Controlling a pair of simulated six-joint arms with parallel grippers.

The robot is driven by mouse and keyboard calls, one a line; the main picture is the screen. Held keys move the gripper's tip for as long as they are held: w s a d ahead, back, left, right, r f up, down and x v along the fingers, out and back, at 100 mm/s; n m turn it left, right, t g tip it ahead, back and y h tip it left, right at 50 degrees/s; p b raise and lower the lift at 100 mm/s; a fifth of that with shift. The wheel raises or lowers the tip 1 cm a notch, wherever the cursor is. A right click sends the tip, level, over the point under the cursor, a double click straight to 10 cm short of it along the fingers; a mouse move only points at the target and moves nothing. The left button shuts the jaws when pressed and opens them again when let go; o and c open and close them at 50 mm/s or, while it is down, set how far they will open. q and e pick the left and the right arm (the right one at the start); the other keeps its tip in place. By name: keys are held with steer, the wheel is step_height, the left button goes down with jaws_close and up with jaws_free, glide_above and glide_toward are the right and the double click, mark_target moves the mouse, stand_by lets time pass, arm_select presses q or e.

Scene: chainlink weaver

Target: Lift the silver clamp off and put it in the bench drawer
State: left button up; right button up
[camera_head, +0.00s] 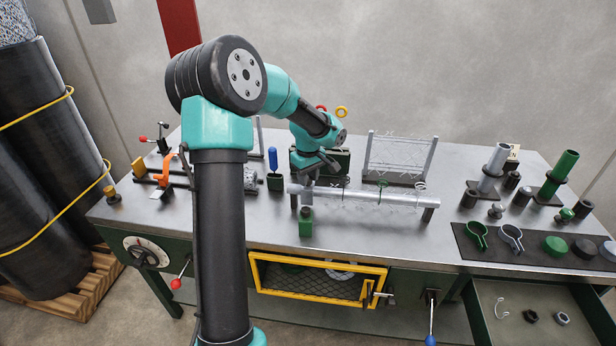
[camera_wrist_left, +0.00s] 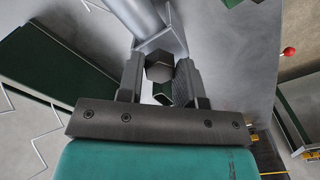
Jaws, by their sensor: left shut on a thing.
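My left gripper (camera_head: 309,182) is at the left end of a long silver tube (camera_head: 362,196) lying across the bench. In the left wrist view its fingers (camera_wrist_left: 160,82) are shut on the dark hexagonal knob of what looks like the silver clamp (camera_wrist_left: 159,68). The clamp's pale bracket meets the tube end there. In the head view my gripper mostly hides it; whether it still touches the tube I cannot tell. My right gripper is not in view.
A dark mat (camera_head: 468,245) above the drawer carries a green clamp ring, a silver clamp ring (camera_head: 512,238) and several discs. Upright silver and green tubes (camera_head: 497,160) stand at the back right. A wire rack (camera_head: 401,155) stands behind the tube.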

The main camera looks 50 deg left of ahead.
arm_select(q)
steer(key=shift+c, duration=1.2)
steer(key=shift+r, duration=4.5)
